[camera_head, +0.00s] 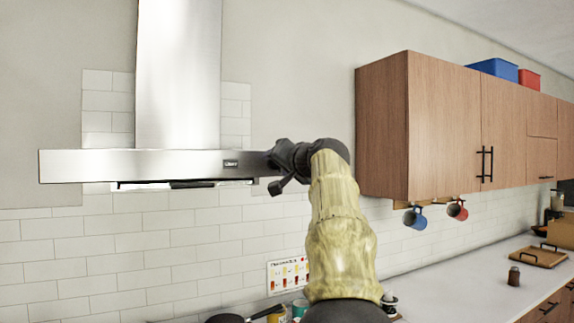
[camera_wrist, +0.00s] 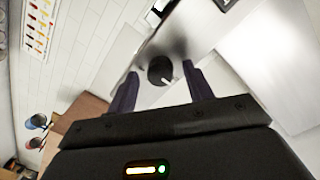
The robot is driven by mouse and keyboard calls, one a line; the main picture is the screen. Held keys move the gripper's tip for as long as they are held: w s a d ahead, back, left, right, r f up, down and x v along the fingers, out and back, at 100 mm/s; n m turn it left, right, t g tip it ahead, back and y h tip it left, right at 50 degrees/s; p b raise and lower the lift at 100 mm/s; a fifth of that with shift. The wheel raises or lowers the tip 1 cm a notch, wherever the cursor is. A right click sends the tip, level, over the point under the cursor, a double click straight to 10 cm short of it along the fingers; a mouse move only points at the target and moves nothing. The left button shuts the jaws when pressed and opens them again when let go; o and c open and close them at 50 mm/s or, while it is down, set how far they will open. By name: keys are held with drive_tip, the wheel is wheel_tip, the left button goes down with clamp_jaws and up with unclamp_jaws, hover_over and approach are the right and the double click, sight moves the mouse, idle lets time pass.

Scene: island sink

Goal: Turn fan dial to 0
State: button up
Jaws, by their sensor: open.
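The fan dial (camera_wrist: 161,71) is a round black knob with a white pointer line, set on the metal face of the range hood in the wrist view. The pointer slants toward the lower right of that picture. My gripper (camera_wrist: 160,80) is open, with one dark finger on each side of the dial. I cannot tell whether either finger touches it. In the head view, my gripper (camera_head: 276,172) is at the right end of the steel range hood (camera_head: 95,166), and the dial is hidden there.
A wooden wall cabinet (camera_head: 435,130) stands close to the right of my arm. A blue mug (camera_head: 415,219) and a red mug (camera_head: 457,209) hang below it. A pan (camera_head: 225,318) sits low under the hood.

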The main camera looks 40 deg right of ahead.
drive_tip(key=b+v, duration=0.5)
drive_tip(key=v, duration=1.2)
drive_tip(key=shift+s+d+f, duration=0.1)
drive_tip(key=shift+f, duration=0.05)
drive_tip(key=w+f+g+y+p, duration=0.1)
drive_tip(key=w+f+g, duration=0.2)
drive_tip(key=w+f, duration=0.7)
drive_tip(key=w+a+f+g+y+p, duration=0.15)
drive_tip(key=a+f, duration=0.25)
drive_tip(key=f, duration=0.6)
drive_tip(key=w+a+f+g+y+p, duration=0.15)
drive_tip(key=a+f, duration=0.25)
drive_tip(key=f, duration=0.6)
drive_tip(key=s+a+f+n+g, duration=0.2)
drive_tip(key=s+a+f+n, duration=0.1)
drive_tip(key=s+a+f, duration=0.2)
drive_tip(key=s+a+f+n+g+p, duration=0.1)
drive_tip(key=s+a+f+n+g, duration=0.2)
drive_tip(key=a+f, duration=0.6)
drive_tip(key=s+a+f+n+g+p, duration=0.1)
drive_tip(key=s+a+f+n+g, duration=0.2)
drive_tip(key=s+a+f, duration=0.4)
wheel_tip(320, 180, down, 6)
drive_tip(key=shift+s+a+f+n, duration=0.1)
drive_tip(key=shift+s+a+n, duration=0.1)
drive_tip(key=shift+s+n, duration=0.35)
